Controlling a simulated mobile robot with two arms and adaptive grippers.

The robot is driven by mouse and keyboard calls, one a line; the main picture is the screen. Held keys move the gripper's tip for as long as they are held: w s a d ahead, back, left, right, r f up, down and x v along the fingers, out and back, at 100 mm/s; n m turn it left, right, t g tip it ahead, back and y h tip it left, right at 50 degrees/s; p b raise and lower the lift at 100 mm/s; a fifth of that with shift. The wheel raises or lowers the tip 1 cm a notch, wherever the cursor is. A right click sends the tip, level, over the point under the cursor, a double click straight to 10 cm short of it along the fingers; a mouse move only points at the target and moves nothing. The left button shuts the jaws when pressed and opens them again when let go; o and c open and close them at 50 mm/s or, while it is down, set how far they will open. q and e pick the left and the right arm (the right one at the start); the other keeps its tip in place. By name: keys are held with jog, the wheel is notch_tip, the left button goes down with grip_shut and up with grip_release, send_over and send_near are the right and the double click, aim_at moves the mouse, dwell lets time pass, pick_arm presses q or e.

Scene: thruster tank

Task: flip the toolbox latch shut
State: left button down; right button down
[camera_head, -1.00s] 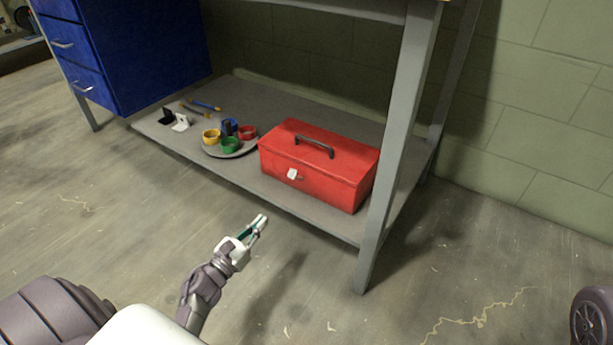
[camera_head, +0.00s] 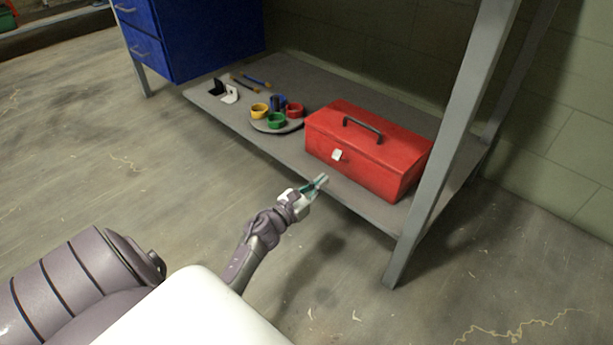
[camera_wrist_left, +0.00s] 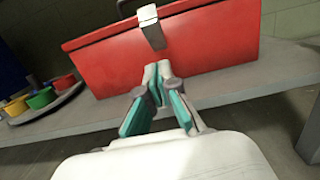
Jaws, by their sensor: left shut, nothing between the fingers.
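The red toolbox (camera_head: 368,150) sits closed on the low grey shelf, with a dark handle on its lid. Its pale latch (camera_head: 337,155) is on the front face. In the left wrist view the toolbox (camera_wrist_left: 205,48) fills the upper middle, and the latch (camera_wrist_left: 151,27) hangs just above my fingertips in the picture. My left gripper (camera_head: 322,181) is shut and empty, in front of the shelf edge and apart from the latch. It also shows in the left wrist view (camera_wrist_left: 157,72), pointing at the toolbox front. My right gripper is not in view.
A grey table leg (camera_head: 450,150) stands close at the toolbox's right. Blue drawers (camera_head: 205,40) stand at the back left. Floor in front is clear.

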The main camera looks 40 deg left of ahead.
pick_arm(q)
jog(key=shift+w+d+r, duration=0.15)
jog(key=shift+w+r, duration=1.45)
